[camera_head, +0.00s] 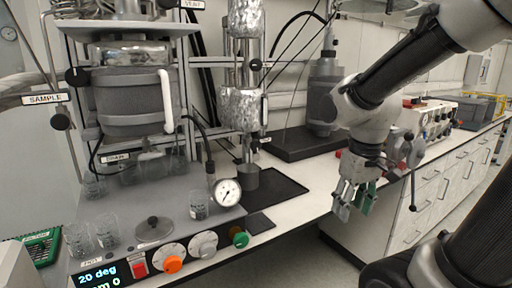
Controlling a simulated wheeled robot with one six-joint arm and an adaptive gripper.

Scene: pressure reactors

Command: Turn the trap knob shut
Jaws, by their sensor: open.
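No readable label reads TRAP, so I cannot tell which knob is the trap knob. A small black knob (256,65) sits beside the foil-wrapped column (241,108). A small dark fitting with a tiny unreadable label (265,140) is lower on that column. My gripper (354,207) is open and empty, pointing down right of the column, in front of the bench edge and apart from every knob.
A control box with a display, an orange knob (173,264), a grey knob and a green knob (240,238) stands in front. A pressure gauge (227,192) and glass beakers (106,230) are near it. A dark tray (270,186) and a grey stand (325,95) are behind.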

